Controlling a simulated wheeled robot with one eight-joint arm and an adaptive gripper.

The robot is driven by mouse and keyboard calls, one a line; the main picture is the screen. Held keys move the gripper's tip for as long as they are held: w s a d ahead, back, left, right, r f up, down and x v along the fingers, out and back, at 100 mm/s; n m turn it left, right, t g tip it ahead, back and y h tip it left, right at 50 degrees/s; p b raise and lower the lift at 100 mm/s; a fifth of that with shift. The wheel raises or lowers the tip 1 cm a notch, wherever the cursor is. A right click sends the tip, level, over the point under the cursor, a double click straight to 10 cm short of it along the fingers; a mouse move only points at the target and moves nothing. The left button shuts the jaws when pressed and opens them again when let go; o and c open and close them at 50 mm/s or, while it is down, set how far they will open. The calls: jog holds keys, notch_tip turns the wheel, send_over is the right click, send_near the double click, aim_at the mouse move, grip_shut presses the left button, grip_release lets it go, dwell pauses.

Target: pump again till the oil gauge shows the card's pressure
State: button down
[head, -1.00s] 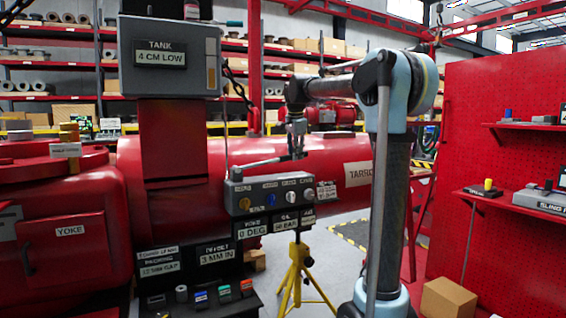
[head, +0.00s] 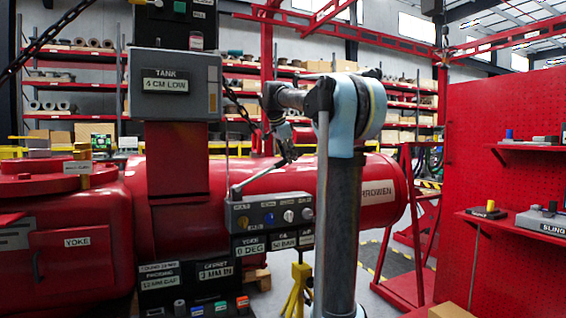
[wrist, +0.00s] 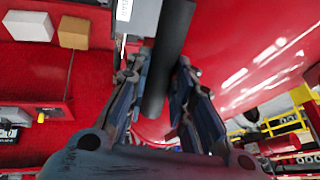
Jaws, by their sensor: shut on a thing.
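The pump lever (head: 258,177) is a grey bar rising to the right from the grey control block (head: 268,214) in the head view. My gripper (head: 288,154) is at the lever's upper right end. In the wrist view my gripper (wrist: 158,78) has its fingers on both sides of the lever's dark round grip (wrist: 168,55). Below the block, the oil display (head: 282,240) shows a BAR reading; its digits are too small to read surely. The yoke display (head: 250,246) beside it seems to read 0 DEG. I cannot make out a pressure card.
A red cylinder (head: 360,185) lies behind the block. A grey box (head: 174,100) labelled TANK 4 CM LOW stands on a red post at left. A yellow tripod (head: 299,288) is below. A red pegboard wall (head: 500,110) with shelves bounds the right.

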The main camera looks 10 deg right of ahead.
jog(key=shift+w+a, duration=0.1)
jog(key=c, duration=1.4)
grip_release()
jog(key=v, duration=1.2)
jog(key=shift+f, duration=0.1)
jog(key=s+d+f+n+y, duration=0.1)
jog(key=s+f+n, duration=0.3)
jog(key=s+f, duration=0.9)
jog(key=s+d+f+n+g+y, duration=0.1)
jog(key=s+f+n, duration=0.4)
jog(key=s+f, duration=0.7)
jog(key=s+d+f+n+g+y, duration=0.1)
jog(key=s+f+n, duration=0.4)
jog(key=s+f, duration=0.8)
notch_tip(320, 180, down, 15)
jog(key=shift+s+d+r+y, duration=0.1)
jog(key=shift+s+d+y, duration=0.2)
jog(key=shift+d+y, duration=0.2)
